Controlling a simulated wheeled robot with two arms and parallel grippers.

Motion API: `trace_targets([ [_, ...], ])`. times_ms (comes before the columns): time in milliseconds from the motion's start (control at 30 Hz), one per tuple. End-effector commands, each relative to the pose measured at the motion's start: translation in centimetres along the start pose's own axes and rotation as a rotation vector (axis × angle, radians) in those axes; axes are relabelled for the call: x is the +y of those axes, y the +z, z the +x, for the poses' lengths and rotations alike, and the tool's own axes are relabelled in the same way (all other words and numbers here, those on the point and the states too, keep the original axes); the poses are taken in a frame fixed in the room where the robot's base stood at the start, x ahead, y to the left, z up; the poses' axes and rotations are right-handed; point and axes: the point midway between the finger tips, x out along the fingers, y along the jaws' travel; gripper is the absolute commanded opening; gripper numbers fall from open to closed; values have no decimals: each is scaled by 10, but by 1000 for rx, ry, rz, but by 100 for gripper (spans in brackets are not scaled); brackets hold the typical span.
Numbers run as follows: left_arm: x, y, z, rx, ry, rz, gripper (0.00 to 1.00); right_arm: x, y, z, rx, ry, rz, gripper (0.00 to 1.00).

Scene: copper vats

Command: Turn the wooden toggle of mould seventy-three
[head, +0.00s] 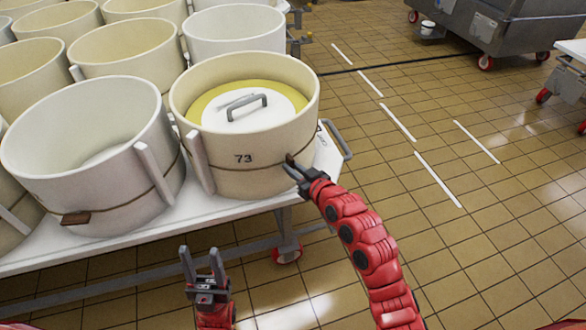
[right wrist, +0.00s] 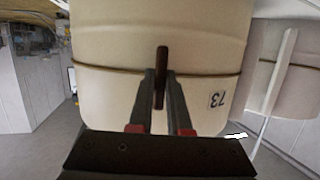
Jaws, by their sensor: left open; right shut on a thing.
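Mould seventy-three (head: 240,160) is a cream round mould with a "73" label, standing at the front edge of a white table. A white lid with a grey handle (head: 246,108) lies inside it on a yellow mass. Its brown wooden toggle (right wrist: 161,78) sits upright on the cord around the mould in the right wrist view. My right gripper (head: 293,172) is at the right front of the mould, shut on the toggle; its fingers flank it in the right wrist view (right wrist: 160,98). My left gripper (head: 202,262) is open and empty, low in front of the table.
An empty mould (head: 85,150) stands to the left, with its own toggle (head: 76,218) lying flat along its cord. Several more moulds crowd behind. The white table (head: 150,225) has a metal handle (head: 337,140) at its right end. Tiled floor (head: 440,220) is open to the right.

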Motion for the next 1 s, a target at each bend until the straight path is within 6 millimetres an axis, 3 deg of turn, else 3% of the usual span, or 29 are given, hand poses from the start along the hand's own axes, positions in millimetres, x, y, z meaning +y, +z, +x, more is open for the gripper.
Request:
trace_targets([
  [167,0,0,0,0,0,0,50,0,2,0,-4,0,1,0],
  [200,0,0,0,0,0,0,50,0,2,0,-4,0,1,18],
  [367,0,0,0,0,0,0,50,0,1,0,-3,0,0,46],
  [767,0,0,1,0,0,0,50,0,0,-7,-1,1,-2,46],
  [1000,0,-1,5,0,0,0,50,2,0,-51,0,5,-1,46],
])
